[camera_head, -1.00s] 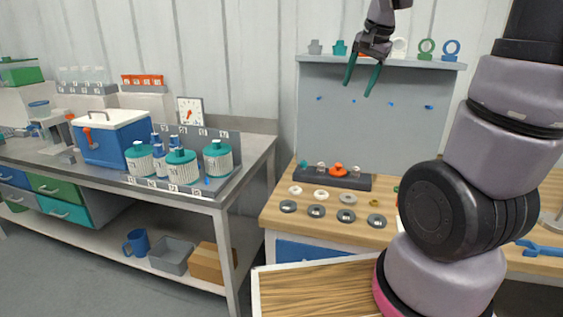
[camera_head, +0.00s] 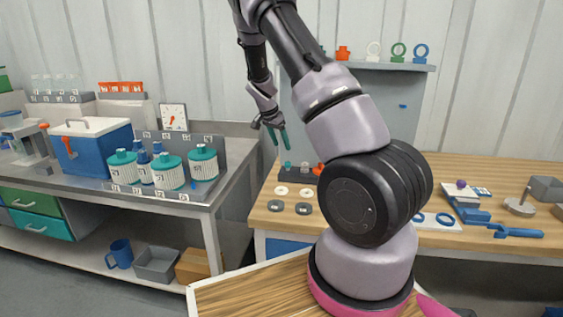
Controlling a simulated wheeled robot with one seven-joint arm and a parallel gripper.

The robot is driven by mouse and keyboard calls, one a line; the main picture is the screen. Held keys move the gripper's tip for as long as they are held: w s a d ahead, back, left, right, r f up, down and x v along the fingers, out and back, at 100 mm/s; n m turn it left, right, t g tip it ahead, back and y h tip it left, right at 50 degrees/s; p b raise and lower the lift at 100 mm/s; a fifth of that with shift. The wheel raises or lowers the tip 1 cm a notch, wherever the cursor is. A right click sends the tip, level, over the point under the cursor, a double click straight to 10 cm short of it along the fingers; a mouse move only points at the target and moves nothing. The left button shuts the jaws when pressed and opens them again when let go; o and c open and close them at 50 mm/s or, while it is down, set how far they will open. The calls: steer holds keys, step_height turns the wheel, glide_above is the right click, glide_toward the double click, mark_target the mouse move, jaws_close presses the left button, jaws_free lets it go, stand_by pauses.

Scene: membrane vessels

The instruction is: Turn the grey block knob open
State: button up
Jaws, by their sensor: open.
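The dark grey block (camera_head: 297,177) lies at the back of the wooden bench, in front of the grey back panel. A teal knob (camera_head: 287,166), a pale grey knob (camera_head: 304,167) and an orange knob (camera_head: 318,169) show on it; its right end is hidden behind my arm. The knobs are too small to tell how they are turned. My gripper (camera_head: 281,144) is open and empty, its green fingers pointing down. In the picture it is just above the block's left end, apart from the knobs; the depth between them is hard to judge.
White rings (camera_head: 281,190) and dark rings (camera_head: 276,205) lie in front of the block. A shelf (camera_head: 390,66) with coloured fittings stands above. Teal-lidded vessels (camera_head: 168,170) stand on the left bench. A blue wrench (camera_head: 515,232) lies at right. My arm covers the bench's middle.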

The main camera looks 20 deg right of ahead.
mark_target(288, 162)
steer(key=x, duration=0.9)
steer(key=shift+d+f, duration=0.1)
steer(key=shift+f, duration=0.2)
jaws_close()
